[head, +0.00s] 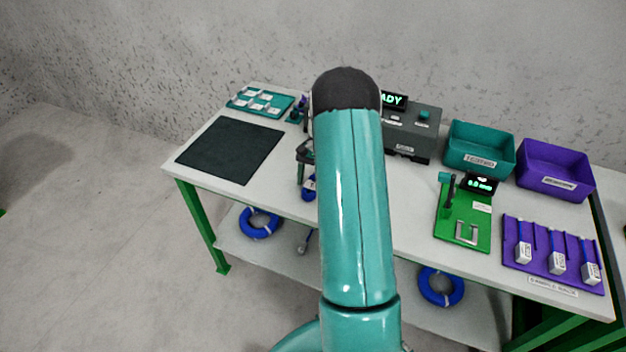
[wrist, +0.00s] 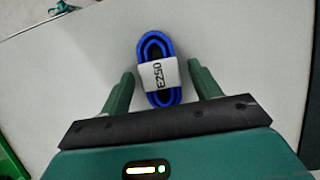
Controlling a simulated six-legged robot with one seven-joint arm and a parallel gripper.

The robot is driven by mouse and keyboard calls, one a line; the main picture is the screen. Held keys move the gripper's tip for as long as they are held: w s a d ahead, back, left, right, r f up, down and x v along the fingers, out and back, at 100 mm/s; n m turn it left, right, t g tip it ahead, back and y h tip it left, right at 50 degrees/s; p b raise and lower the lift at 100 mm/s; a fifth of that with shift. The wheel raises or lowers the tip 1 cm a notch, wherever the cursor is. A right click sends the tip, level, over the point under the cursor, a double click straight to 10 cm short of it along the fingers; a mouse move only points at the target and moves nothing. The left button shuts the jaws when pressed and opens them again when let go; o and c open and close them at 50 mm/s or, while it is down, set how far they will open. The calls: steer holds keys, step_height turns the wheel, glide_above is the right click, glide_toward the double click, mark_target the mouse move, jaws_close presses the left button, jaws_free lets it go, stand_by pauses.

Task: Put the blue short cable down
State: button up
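The blue short cable (wrist: 157,45) is a small oval coil with a white printed label round its middle. In the wrist view it lies on the pale table top, between and slightly beyond the fingertips of my gripper (wrist: 161,70). The two green fingers are spread, with a narrow gap showing on each side of the coil, so my gripper is open. In the head view the blue cable (head: 309,187) shows just left of my arm, partly hidden by it. My gripper (head: 305,165) is mostly hidden behind the arm there.
A dark mat (head: 230,150) lies at the table's left. A teal tray (head: 260,102) is behind it. A grey device (head: 413,132), teal bin (head: 480,162), purple bin (head: 555,185), green fixture (head: 455,222) and purple rack (head: 540,270) stand right. Blue coils (head: 260,236) lie on the lower shelf.

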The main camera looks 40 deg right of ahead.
steer(key=v, duration=1.2)
steer(key=a+r+n+h, duration=0.1)
steer(key=a+r+n, duration=0.1)
steer(key=a+r, duration=0.65)
steer(key=s+a+r+n+t+h, duration=0.25)
steer(key=s+a+r+n, duration=0.2)
steer(key=a+r, duration=0.5)
steer(key=s+a+n+t, duration=0.5)
steer(key=s+a+n, duration=0.1)
steer(key=s+a, duration=1)
steer(key=shift+s, duration=0.6)
steer(key=shift+h, duration=0.25)
